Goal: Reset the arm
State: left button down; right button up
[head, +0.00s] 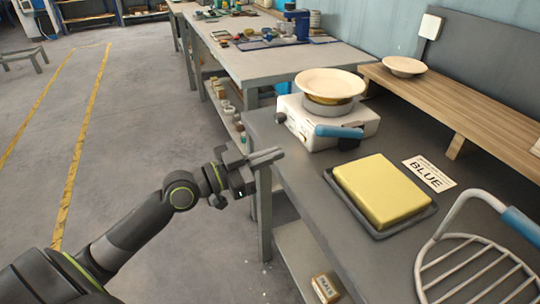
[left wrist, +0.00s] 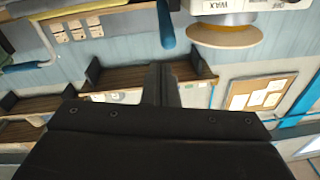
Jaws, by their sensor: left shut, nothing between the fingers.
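My left gripper (head: 267,157) extends from the lower left in the head view, beside the near-left edge of the grey workbench (head: 300,170). Its fingers are together with nothing between them. In the left wrist view the shut fingers (left wrist: 168,85) show in the middle, with the bench scene upside down around them. No object touches the gripper. My right gripper is not in view.
A cream plate (head: 330,82) sits on a white appliance (head: 310,125) with a blue handle (head: 338,131). A yellow block (head: 382,190) lies on a dark tray. A wire rack (head: 470,265) is at lower right. Open floor (head: 130,130) lies left.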

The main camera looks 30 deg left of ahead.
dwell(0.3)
